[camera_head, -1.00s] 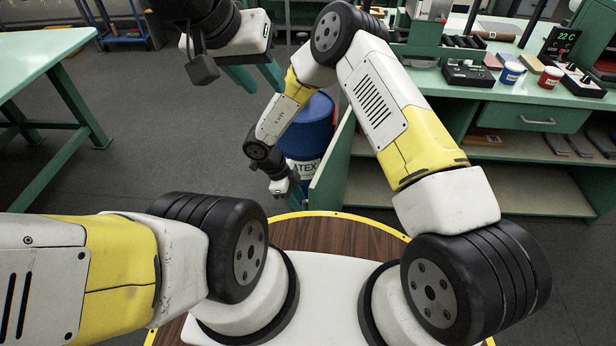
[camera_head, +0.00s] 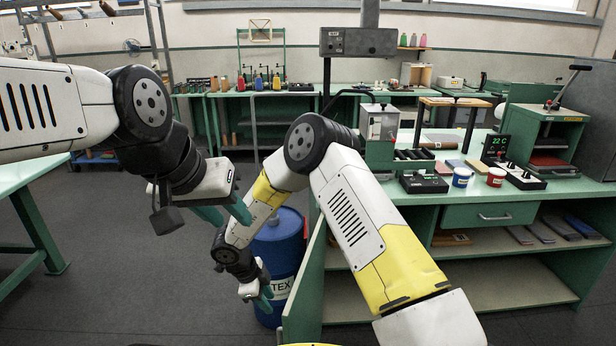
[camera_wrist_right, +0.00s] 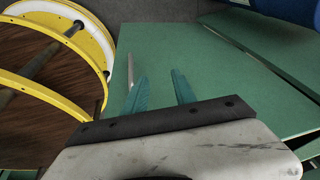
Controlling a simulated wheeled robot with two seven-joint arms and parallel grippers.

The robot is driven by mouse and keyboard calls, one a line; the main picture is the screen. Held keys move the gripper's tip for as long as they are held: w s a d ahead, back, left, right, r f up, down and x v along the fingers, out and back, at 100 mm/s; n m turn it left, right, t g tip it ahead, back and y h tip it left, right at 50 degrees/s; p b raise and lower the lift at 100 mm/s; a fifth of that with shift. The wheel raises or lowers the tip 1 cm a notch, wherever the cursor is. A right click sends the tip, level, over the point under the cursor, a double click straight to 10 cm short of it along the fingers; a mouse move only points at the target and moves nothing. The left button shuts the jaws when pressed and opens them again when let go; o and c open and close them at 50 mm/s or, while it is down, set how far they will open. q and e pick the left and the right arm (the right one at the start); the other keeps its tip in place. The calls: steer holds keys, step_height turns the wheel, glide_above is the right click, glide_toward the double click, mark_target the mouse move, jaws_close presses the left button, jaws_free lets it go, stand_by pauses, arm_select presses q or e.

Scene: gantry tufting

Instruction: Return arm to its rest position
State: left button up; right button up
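My left gripper (camera_head: 226,212) hangs in open air in the head view, in front of the blue drum and to its upper left. Its two teal fingers are apart with nothing between them. My right gripper (camera_head: 264,298) is lower, in front of the blue drum (camera_head: 288,258) and beside the green cabinet's end panel. Its teal fingers also show in the right wrist view (camera_wrist_right: 158,92), spread apart and empty, with a green panel (camera_wrist_right: 215,70) behind them. I cannot tell the gap between the right fingers and the panel.
A green table (camera_head: 28,172) stands at the left. Dark floor (camera_head: 130,260) lies open between them.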

steer(key=w+r+n+t+y, duration=0.2)
steer(key=w+r+t, duration=0.1)
steer(key=w+r, duration=0.65)
steer(key=w+d+r+n+t+y, duration=0.1)
steer(key=d+r+n+t+y, duration=0.15)
steer(key=r, duration=1.05)
steer(key=w+d+r+n+t+y, duration=0.2)
steer(key=r+n+y, duration=0.2)
steer(key=r, duration=1)
steer(key=s+d+r+n, duration=0.3)
steer(key=s+d+r, duration=0.1)
steer(key=s, duration=0.2)
steer(key=s+d+r+n, duration=0.4)
steer(key=s+d, duration=0.1)
steer(key=s, duration=0.2)
steer(key=s+d+f+n+g+h, duration=0.3)
steer(key=s+d, duration=1.1)
steer(key=s, duration=0.3)
